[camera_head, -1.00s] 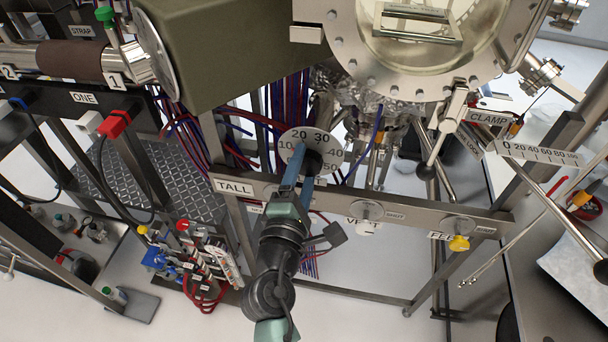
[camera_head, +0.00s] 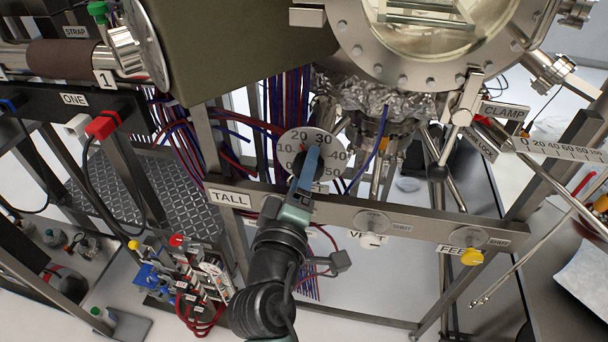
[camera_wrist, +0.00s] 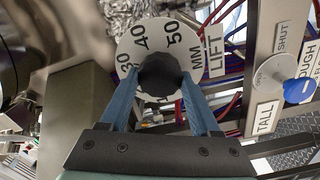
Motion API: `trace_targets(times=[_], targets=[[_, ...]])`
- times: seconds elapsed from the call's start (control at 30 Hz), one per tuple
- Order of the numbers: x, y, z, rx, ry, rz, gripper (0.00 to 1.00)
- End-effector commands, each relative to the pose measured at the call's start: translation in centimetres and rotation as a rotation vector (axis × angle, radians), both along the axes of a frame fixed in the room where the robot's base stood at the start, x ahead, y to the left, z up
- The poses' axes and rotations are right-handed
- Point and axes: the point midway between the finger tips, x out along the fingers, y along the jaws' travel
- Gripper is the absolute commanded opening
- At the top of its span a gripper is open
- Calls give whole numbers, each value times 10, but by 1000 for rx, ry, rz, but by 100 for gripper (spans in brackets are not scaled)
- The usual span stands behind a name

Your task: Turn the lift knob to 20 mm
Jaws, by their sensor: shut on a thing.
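In the wrist view I read 30, 40 and 50 on the dial. In the head view the dial plate (camera_head: 338,157) stands above the rail, with 20 and 30 at its top. My gripper (camera_wrist: 160,82) is shut on the knob, one blue finger on each side. In the head view my gripper (camera_head: 311,163) covers part of the knob and the lower dial.
A rail (camera_head: 335,212) runs just below the dial, with a TALL label (camera_head: 230,198) and small valve knobs to the right. Red and blue cables (camera_head: 291,90) hang behind the dial. A foil-wrapped chamber neck (camera_head: 375,98) is close by on the right.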

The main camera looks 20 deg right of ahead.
Motion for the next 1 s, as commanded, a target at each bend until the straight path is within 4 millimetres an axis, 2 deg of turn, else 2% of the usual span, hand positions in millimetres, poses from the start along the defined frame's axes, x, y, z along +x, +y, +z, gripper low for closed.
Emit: trace_targets(times=[0.53,0.57,0.6,0.7,1.0], targets=[[0,0,-1,24,-12,-1,8],[0,0,-1,24,-12,-1,67],[0,0,-1,24,-12,-1,74],[0,0,-1,22,-12,-1,92],[-1,0,0,21,-12,-1,94]])
